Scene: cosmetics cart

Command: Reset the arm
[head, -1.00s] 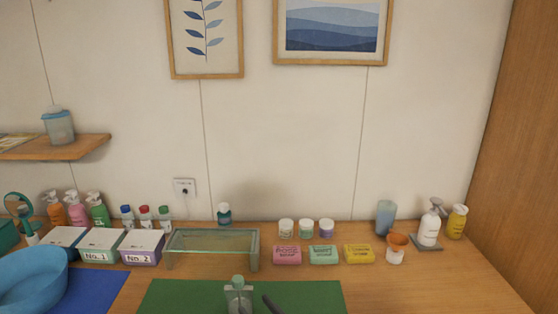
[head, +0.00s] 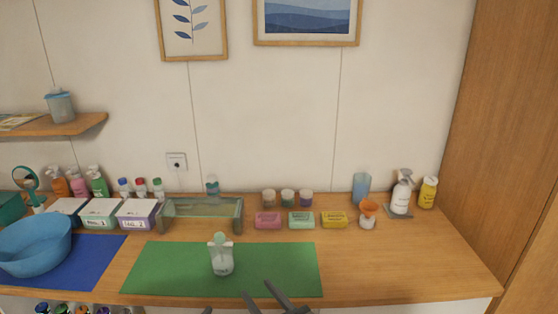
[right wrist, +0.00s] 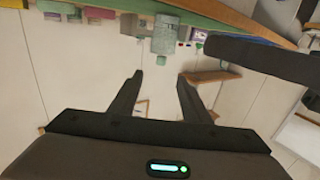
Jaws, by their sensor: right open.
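My right gripper (head: 257,290) is at the bottom edge of the head view, in front of the green mat (head: 285,265). Its two dark fingers are apart with nothing between them, as the right wrist view (right wrist: 160,78) also shows. A translucent bottle with a pale green top (head: 222,260) stands upright on the mat, left of the right gripper and apart from it. The bottle appears upside down in the right wrist view (right wrist: 165,38), beyond the fingertips. A small dark tip (head: 207,311) at the bottom edge may belong to my left gripper; its jaws cannot be made out.
A blue basin (head: 38,262) sits on a blue mat (head: 95,272) at the left. Labelled boxes (head: 137,213), a glass-topped stand (head: 200,228), soap boxes (head: 301,220) and jars (head: 288,199) line the back. An orange-topped cup (head: 367,222) stands right. The front right counter is clear.

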